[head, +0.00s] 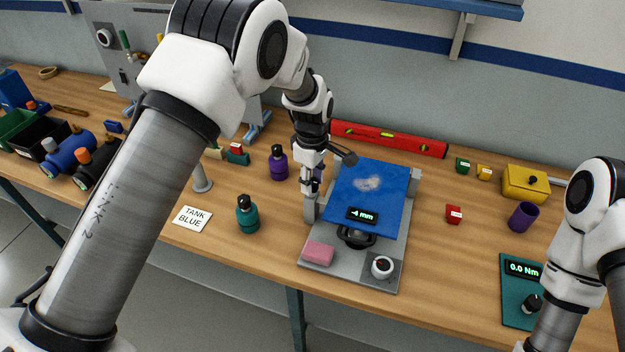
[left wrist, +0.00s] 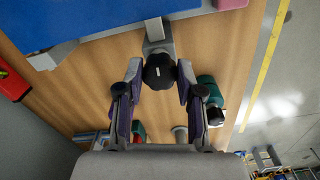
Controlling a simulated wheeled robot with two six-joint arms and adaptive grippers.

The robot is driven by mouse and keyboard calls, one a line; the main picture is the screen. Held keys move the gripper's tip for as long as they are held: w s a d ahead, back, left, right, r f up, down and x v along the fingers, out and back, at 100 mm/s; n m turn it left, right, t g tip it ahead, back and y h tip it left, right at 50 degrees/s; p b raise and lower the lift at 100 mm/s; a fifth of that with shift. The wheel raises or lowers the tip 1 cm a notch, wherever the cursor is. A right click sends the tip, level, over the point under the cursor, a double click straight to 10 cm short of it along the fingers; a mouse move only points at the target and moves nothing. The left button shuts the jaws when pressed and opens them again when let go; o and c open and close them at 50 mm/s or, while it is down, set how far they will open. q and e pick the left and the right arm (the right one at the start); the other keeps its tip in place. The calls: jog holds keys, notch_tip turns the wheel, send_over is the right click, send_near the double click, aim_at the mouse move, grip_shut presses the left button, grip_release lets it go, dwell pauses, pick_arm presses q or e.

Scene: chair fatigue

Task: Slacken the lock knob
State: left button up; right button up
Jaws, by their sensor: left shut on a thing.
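The lock knob (left wrist: 159,72) is a dark, faceted knob with a small white mark, on a grey post at the side of the grey fixture (head: 338,275) that carries a blue plate (head: 367,195). My left gripper (head: 311,187) is at the left side of this fixture in the head view. In the left wrist view its two fingers (left wrist: 160,82) lie on either side of the knob, shut on it. The knob is hidden behind the gripper in the head view. My right arm shows at the right edge, but its gripper is out of view.
A red level (head: 390,139) lies behind. A torque display (head: 522,268) reads 0.0 Nm at right.

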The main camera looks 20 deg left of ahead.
pick_arm(q)
jog(key=n, duration=0.4)
jog(key=shift+s+f+n, duration=0.1)
jog(key=shift+f+n, duration=0.1)
jog(key=shift+n, duration=0.1)
jog(key=n, duration=0.4)
jog(key=shift+n, duration=0.3)
jog(key=n, duration=0.4)
jog(key=shift+a+f+n+b, duration=0.1)
jog(key=shift+n+b, duration=0.2)
jog(key=shift+b, duration=0.05)
jog(key=n, duration=0.4)
jog(key=shift+n, duration=0.4)
jog(key=o, duration=1.2)
jog(key=shift+c, duration=0.2)
jog(key=shift+r, duration=0.2)
